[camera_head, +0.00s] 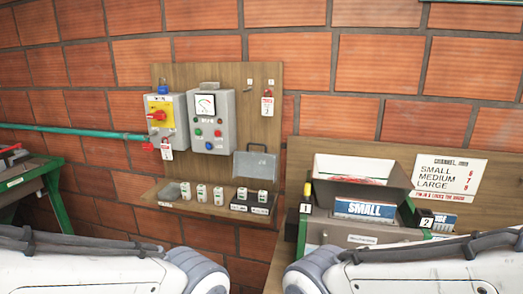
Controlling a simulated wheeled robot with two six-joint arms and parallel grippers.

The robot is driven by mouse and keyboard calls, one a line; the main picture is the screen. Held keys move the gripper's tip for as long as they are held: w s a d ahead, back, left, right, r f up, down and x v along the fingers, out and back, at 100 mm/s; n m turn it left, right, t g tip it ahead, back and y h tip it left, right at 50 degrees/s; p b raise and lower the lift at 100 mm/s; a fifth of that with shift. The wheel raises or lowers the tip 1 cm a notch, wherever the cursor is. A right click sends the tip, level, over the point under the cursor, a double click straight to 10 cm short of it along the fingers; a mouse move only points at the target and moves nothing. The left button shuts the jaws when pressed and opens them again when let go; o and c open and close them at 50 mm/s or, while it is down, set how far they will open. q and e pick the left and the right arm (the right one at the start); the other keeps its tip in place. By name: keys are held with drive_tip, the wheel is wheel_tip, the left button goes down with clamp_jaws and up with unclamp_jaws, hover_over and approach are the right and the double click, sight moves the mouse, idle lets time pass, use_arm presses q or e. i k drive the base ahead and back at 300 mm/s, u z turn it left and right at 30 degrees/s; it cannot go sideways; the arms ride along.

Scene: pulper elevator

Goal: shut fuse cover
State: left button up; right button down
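A grey cover with a handle on its top edge (255,167) stands raised against the wooden wall board, at its lower right. I take it to be the fuse cover. Below it, two pale fuses (241,194) sit in dark holders on the narrow shelf, uncovered. The cover looks upright, above and behind the fuses; its hinge is too small to make out. My two arms show only as white links at the bottom left and bottom right. Neither gripper is in view, and nothing of mine touches the cover.
A grey box with a dial (213,120) and a yellow switch box with a red knob (160,115) hang left of the cover. Several fuses (202,193) stand on the shelf (225,212). A green frame (42,185) is at left.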

sight(256, 161)
drive_tip(key=z, duration=0.05)
drive_tip(key=k, duration=0.5)
drive_tip(key=u, duration=1.05)
drive_tip(key=i, duration=1.35)
drive_tip(key=z, duration=0.2)
